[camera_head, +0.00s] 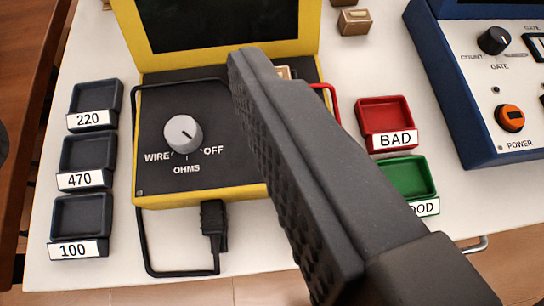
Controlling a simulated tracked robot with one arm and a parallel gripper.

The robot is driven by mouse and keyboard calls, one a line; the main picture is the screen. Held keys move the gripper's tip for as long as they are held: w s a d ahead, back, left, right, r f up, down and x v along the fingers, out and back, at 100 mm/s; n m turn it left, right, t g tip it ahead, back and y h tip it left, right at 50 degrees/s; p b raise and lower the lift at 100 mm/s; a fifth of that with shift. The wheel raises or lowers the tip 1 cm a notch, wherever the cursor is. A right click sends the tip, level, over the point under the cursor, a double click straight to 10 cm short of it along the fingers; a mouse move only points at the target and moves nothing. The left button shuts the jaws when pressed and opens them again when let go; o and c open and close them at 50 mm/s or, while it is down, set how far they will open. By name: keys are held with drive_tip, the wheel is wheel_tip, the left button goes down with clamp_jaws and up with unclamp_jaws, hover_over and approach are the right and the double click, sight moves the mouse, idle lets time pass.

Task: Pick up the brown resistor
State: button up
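A small brown block (354,21), which looks like a resistor, lies on the white table at the top, right of the yellow meter. Another small tan-brown piece (284,72) shows on the meter's top edge, mostly hidden behind my gripper. I cannot tell which one is the brown resistor. My gripper (243,62) reaches from the lower right over the meter, its dark tip close to the tan piece in the picture. Only one finger with a bumpy pad shows clearly. Nothing is visibly held.
The yellow ohms meter (165,191) has a grey dial and a screen behind. Dark trays marked 220 (93,120), 470 (86,180) and 100 (79,249) stand left. Red BAD (388,141) and green tray (408,180) stand right. A blue instrument (450,75) stands far right.

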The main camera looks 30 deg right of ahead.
drive_tip(key=s+d+f+h+b, duration=0.1)
drive_tip(key=d+f+h, duration=0.1)
drive_tip(key=f, duration=0.3)
drive_tip(key=s+d+f+h+b, duration=0.1)
drive_tip(key=d+f, duration=0.2)
drive_tip(key=f, duration=0.3)
approach(284, 72)
drive_tip(key=shift+w+a+f+m+b, duration=0.45)
drive_tip(key=shift+w+a, duration=0.25)
drive_tip(key=shift+w, duration=0.2)
drive_tip(key=shift+w+d+f, duration=0.1)
drive_tip(key=shift+w+d, duration=0.05)
drive_tip(key=shift+w, duration=0.4)
drive_tip(key=shift+d+b+x, duration=0.15)
drive_tip(key=shift+b+x, duration=0.25)
drive_tip(key=shift+x, duration=0.95)
drive_tip(key=shift+d+b+x, duration=0.1)
drive_tip(key=shift+b+x, duration=0.3)
drive_tip(key=shift+x, duration=0.95)
drive_tip(key=shift+s+f, duration=0.15)
drive_tip(key=c, duration=1.1)
